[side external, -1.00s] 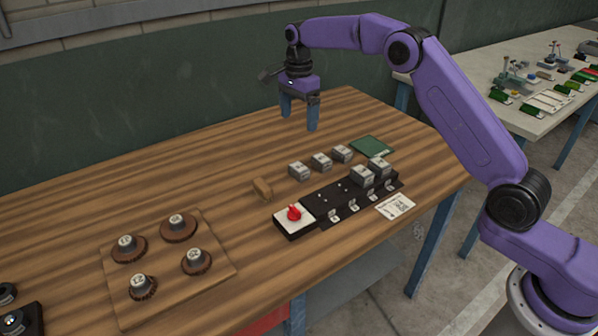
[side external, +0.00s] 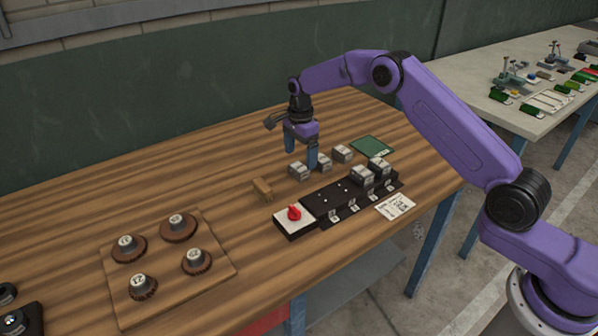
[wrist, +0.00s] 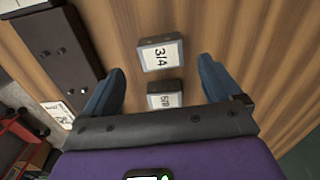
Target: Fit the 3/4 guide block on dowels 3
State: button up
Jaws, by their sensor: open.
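The 3/4 guide block (wrist: 160,54) is a small grey block with a white label, lying on the wooden bench. In the side view it appears to be the leftmost block (side external: 298,171) of a row of three. My gripper (side external: 301,161) is open and empty, pointing down above the row. In the wrist view the 3/4 block shows between and slightly beyond my fingertips (wrist: 160,70). The black dowel board (side external: 322,202) lies in front, with bare dowels on its left part and two grey blocks (side external: 362,177) on its right part. Its tag numbers are unreadable.
A second block (wrist: 165,100), partly hidden by my gripper, sits beside the 3/4 block. A green mat (side external: 372,145) and white card (side external: 396,206) lie right.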

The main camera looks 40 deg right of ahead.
aim_at(299, 167)
jog(key=shift+w+a+f, duration=0.1)
jog(key=shift+f, duration=2.55)
jog(key=shift+c, duration=0.3)
jog(key=c, duration=1.1)
jog(key=shift+r, duration=0.1)
